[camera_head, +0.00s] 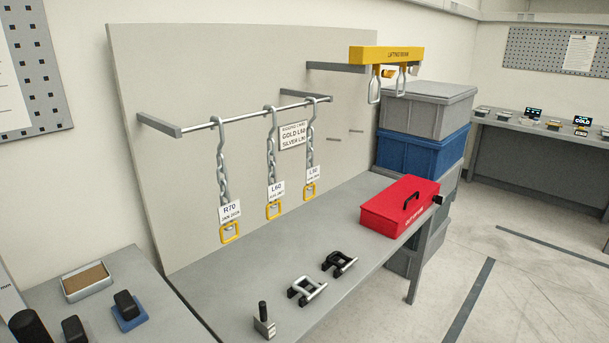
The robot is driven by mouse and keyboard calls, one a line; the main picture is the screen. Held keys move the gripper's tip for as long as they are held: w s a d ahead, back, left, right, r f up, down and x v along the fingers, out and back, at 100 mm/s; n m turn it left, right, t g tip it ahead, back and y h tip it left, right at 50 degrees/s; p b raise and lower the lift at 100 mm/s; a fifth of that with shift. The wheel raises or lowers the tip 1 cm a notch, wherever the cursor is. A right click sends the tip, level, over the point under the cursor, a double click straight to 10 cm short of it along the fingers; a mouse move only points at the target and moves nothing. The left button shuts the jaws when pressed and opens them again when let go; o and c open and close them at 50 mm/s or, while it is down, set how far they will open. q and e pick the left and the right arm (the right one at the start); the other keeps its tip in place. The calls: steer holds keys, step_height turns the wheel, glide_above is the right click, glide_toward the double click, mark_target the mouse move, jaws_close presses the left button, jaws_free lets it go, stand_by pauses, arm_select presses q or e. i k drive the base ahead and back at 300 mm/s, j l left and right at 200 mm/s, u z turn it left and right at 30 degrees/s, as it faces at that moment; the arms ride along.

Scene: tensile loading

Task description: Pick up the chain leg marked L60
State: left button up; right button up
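The chain leg marked L60 (271,155) hangs by its top hook from a horizontal rail (240,115) on the grey back panel. It is the middle one of three chain legs. Its white L60 tag (276,191) is near the lower end, with a yellow link (274,211) below it. The R70 chain leg (222,172) hangs to its left. Another chain leg (310,150) hangs to its right; its tag starts with L, but its number is too small to read surely. Neither of my grippers is in view.
A grey bench (240,265) runs below the rail, carrying a red box (400,205), a silver shackle-like part (306,290) and a black one (339,263). A yellow lifting beam (386,55) is at upper right. Stacked crates (425,150) stand behind the bench. Floor at right is clear.

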mark_target(275, 189)
steer(key=i+l, duration=0.15)
steer(key=l, duration=0.2)
steer(key=i+l+u, duration=0.1)
steer(key=l, duration=0.3)
steer(key=i+l+u, duration=0.1)
steer(key=l, duration=0.25)
steer(key=i+l, duration=0.2)
steer(key=l, duration=0.2)
steer(key=i+l+u, duration=0.1)
steer(key=l, duration=0.3)
